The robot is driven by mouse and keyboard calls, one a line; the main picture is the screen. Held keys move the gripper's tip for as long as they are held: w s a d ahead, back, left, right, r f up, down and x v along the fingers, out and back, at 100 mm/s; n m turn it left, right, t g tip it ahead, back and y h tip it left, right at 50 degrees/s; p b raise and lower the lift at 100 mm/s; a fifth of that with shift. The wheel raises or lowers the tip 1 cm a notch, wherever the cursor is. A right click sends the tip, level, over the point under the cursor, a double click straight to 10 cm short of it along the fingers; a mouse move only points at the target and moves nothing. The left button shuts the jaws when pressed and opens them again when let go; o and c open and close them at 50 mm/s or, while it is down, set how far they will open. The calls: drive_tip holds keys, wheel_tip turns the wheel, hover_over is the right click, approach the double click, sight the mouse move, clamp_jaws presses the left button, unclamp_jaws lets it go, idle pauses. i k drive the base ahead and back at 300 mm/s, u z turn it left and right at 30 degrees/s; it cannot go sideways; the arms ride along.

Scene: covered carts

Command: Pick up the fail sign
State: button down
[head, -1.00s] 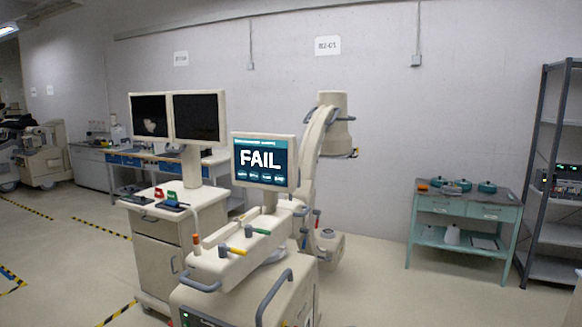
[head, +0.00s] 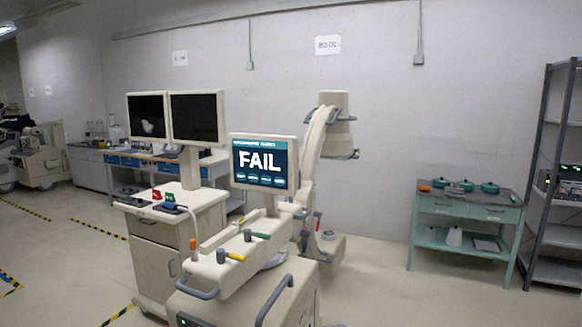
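The word FAIL shows in white letters on a blue-green screen (head: 260,163) in the head view. The screen is set in a cream monitor (head: 293,150) on a short neck above a cream medical machine (head: 240,285). I see no separate, loose fail sign. My gripper is not in view, so its state and its distance from the monitor do not show.
A cart (head: 150,245) with two dark monitors (head: 196,118) stands left of the machine. A C-shaped arm (head: 318,140) rises behind it. A teal table (head: 465,228) and grey shelf (head: 540,180) stand at right. Open floor (head: 400,295) lies between.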

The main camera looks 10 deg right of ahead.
sight(156, 195)
drive_tip(key=i, duration=0.85)
drive_tip(key=z, duration=0.05)
